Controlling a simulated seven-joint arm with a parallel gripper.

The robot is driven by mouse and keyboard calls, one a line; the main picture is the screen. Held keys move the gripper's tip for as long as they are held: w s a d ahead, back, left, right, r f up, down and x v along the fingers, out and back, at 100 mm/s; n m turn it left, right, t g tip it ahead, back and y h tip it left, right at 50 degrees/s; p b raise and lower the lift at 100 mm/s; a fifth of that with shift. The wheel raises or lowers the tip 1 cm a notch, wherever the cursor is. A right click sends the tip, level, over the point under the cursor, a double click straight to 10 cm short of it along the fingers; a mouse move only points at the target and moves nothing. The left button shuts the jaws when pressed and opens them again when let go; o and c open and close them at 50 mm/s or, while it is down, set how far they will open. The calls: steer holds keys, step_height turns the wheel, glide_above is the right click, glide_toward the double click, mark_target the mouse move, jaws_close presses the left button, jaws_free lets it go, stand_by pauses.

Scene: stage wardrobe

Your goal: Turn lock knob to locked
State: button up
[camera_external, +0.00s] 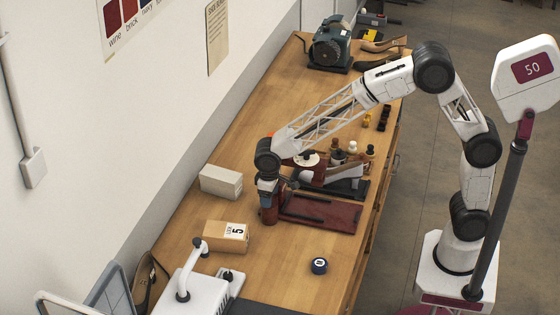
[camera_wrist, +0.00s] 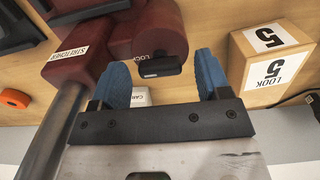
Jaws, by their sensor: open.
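The lock knob (camera_wrist: 161,67) is a short black bar with a pale mark, on the end of a dark red round housing in the wrist view. White "LOCK" lettering (camera_wrist: 149,54) shows beside it on the housing. My gripper (camera_wrist: 164,65) is open, with one blue finger on each side of the knob and a visible gap to both. I cannot tell how deep the knob sits between the fingertips. In the external view my gripper (camera_external: 268,208) is at the left end of the dark red stretcher (camera_external: 330,213); the knob is hidden there.
A wooden box marked 5 (camera_external: 228,236) stands close to my gripper; it also shows in the wrist view (camera_wrist: 268,65). A white box (camera_external: 221,182) lies near the wall. A dark blue round item (camera_external: 319,266) is on the bench (camera_external: 275,265), with clear wood around it.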

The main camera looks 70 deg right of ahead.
steer(key=c, duration=0.9)
steer(key=shift+n, duration=0.6)
steer(key=o, duration=0.9)
steer(key=shift+r, duration=0.1)
steer(key=shift+r, duration=3.85)
